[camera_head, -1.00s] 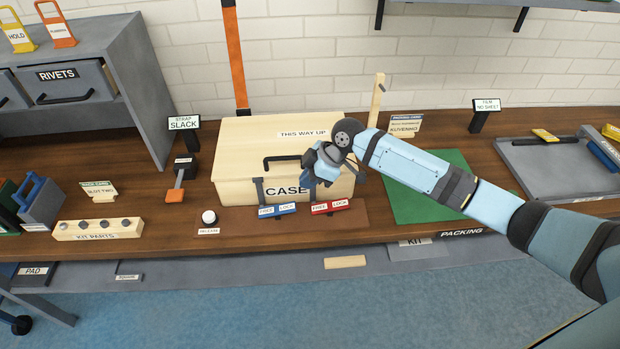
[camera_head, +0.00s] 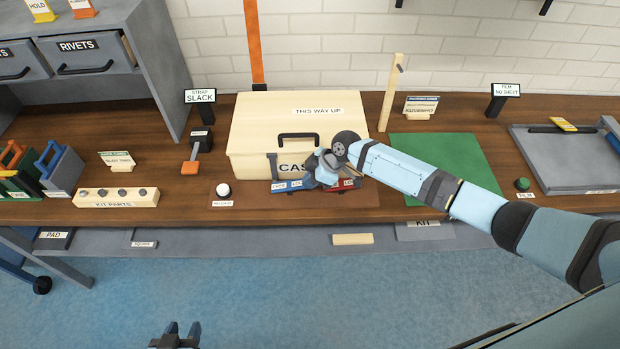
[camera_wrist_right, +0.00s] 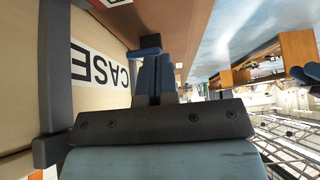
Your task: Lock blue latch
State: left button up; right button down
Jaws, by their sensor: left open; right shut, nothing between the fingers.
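The wooden case (camera_head: 255,135) stands on the bench with a black handle on its lid. The blue latch plate (camera_head: 292,185), marked FREE and LOCK, lies at the case's front foot, with a grey upright arm (camera_head: 272,166) at its left, FREE end. My right gripper (camera_head: 322,176) is shut and empty, low against the case front, covering part of the CASE label and the area between the blue and red plates. In the right wrist view its fingers (camera_wrist_right: 155,78) are together beside the case; a grey arm stands at left (camera_wrist_right: 54,70). My left gripper (camera_head: 177,337) is open at the bottom edge.
The red latch plate (camera_head: 345,184) is partly hidden by my right gripper. A white release button (camera_head: 223,189) and a strap lever (camera_head: 191,160) are left of the case. A green mat (camera_head: 440,165) lies right, under my right arm.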

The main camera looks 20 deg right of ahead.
jog(key=shift+s+d+f+b, duration=0.1)
jog(key=shift+d+f+b, duration=0.2)
jog(key=shift+f+b, duration=0.65)
jog(key=shift+s+d+f+b, duration=0.1)
jog(key=shift+d+f+b, duration=0.2)
jog(key=shift+f+b, duration=0.6)
jog(key=shift+r, duration=0.5)
jog(key=shift+r+p, duration=0.2)
jog(key=shift+p, duration=0.2)
jog(key=shift+r+p, duration=0.45)
jog(key=shift+r, duration=0.15)
